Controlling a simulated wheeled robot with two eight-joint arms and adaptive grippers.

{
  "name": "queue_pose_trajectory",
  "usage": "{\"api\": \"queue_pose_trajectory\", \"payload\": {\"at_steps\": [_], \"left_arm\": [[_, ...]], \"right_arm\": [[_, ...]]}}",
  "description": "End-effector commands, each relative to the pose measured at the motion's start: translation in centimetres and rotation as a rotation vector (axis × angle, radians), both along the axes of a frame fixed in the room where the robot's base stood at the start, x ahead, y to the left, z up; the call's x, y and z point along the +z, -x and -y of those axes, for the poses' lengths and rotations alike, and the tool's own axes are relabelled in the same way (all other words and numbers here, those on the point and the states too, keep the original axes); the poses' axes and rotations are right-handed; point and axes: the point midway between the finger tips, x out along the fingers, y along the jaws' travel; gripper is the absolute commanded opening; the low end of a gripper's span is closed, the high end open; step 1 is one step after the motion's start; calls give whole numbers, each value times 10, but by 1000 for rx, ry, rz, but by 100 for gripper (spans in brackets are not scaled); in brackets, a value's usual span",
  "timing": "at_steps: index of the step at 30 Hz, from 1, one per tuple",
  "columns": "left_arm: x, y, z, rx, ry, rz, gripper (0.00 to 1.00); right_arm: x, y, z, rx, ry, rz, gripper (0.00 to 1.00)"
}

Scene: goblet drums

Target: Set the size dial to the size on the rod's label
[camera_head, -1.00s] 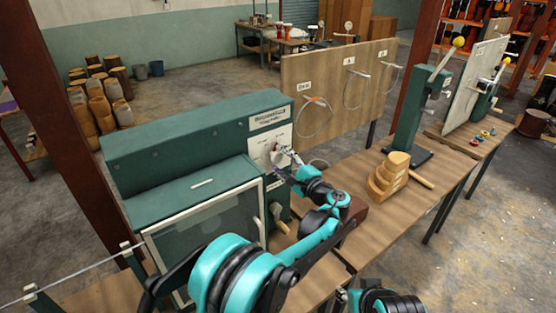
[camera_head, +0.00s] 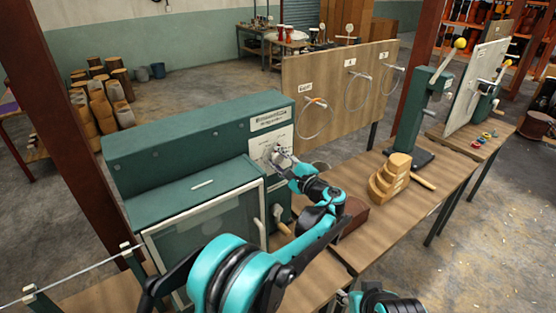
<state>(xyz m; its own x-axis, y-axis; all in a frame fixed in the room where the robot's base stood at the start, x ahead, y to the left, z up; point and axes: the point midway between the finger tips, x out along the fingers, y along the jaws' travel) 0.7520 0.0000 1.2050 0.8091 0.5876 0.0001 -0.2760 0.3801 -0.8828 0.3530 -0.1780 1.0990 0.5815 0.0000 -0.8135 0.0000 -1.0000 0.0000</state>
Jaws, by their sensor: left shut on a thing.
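A green machine (camera_head: 190,145) stands on the bench with a pale dial plate (camera_head: 284,136) at its right end, under a label too small to read. The size dial on that plate is mostly hidden behind my left gripper (camera_head: 281,156). My left gripper is at the plate, shut on the dial. A thin metal rod (camera_head: 75,278) runs across the lower left on small supports; I cannot make out a label on it. Of my right arm only a part shows at the bottom edge; its gripper is out of view.
A board (camera_head: 335,95) with labelled hoops stands behind the bench. A stepped wooden block (camera_head: 390,178) and a green lever press (camera_head: 418,115) with a yellow knob stand to the right. The wooden bench top (camera_head: 425,200) has free room at its right front.

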Motion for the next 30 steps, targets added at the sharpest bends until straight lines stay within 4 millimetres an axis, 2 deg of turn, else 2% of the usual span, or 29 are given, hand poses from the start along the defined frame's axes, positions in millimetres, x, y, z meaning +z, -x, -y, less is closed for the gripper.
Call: {"api": "queue_pose_trajectory", "payload": {"at_steps": [9, 10, 12, 23, 26, 30], "left_arm": [[-1, 0, 0, 0, -28, -21, 4], [-1, 0, 0, 0, -28, -21, 36], [0, 0, 0, 0, -28, -21, 54], [0, 3, 2, -1, -28, -21, 55], [0, 11, 10, -3, -28, -21, 55], [0, 34, 27, -4, -28, -21, 55]], "right_arm": [[-1, 0, 0, 0, 0, 0, 40], [-1, 0, 0, 0, 0, 0, 40], [-1, 0, 0, 0, 0, 0, 40], [-1, 0, 0, 0, 0, 0, 40], [-1, 0, 0, 0, 0, 0, 40], [-1, 0, 0, 0, 0, 0, 40]]}}
